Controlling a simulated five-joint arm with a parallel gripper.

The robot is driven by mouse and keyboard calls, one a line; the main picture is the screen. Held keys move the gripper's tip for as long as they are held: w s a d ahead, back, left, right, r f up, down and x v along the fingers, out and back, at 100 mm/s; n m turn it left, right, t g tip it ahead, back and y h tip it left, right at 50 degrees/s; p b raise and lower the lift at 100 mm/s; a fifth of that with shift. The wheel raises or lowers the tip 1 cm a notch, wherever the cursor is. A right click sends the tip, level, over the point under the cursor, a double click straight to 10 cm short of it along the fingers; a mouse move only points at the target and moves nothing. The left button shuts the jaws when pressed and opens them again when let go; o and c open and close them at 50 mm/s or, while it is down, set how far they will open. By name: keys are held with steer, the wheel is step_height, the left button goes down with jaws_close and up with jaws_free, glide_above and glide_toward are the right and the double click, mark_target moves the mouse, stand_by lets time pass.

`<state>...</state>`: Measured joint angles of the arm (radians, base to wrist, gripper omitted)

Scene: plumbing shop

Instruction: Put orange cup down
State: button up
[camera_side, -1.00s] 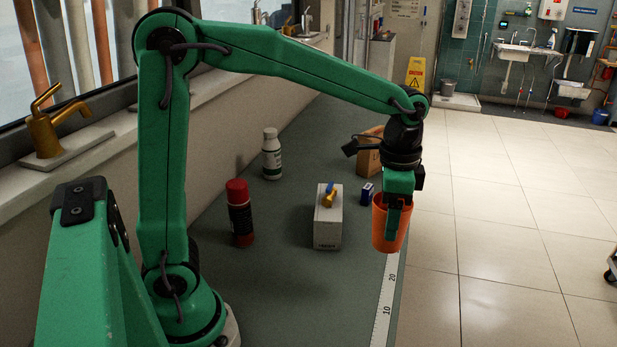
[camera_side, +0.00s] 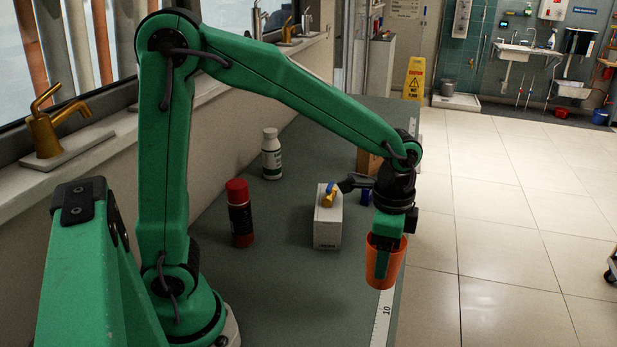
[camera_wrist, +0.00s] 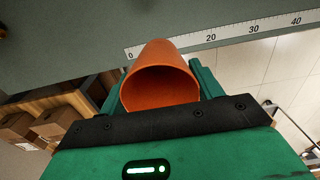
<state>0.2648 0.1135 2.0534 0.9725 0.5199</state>
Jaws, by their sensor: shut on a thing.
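The orange cup (camera_side: 396,272) is upright in the side view, near the right edge of the green bench. My gripper (camera_side: 384,262) is shut on it, with a green finger against the cup's side. In the wrist view the cup (camera_wrist: 162,80) sits between the two green fingers, its open mouth toward the camera. My gripper (camera_wrist: 160,92) spans it from both sides. I cannot tell whether the cup's base touches the bench or hangs a little above it.
A white box (camera_side: 328,222) with a yellow-and-blue item (camera_side: 330,195) on top stands left of the cup. A red-capped can (camera_side: 240,214) and a white bottle (camera_side: 272,155) stand further left. A ruler strip (camera_side: 382,318) runs along the bench edge. The bench in front of the box is clear.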

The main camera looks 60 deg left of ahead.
steer(key=w+a+f, duration=0.5)
steer(key=a+f, duration=0.1)
steer(key=a, duration=0.3)
steer(key=shift+w+a+f, duration=0.35)
steer(key=shift+f, duration=2)
steer(key=shift+f, duration=0.1)
steer(key=o, duration=1)
step_height(320, 180, up, 12)
steer(key=shift+r, duration=0.1)
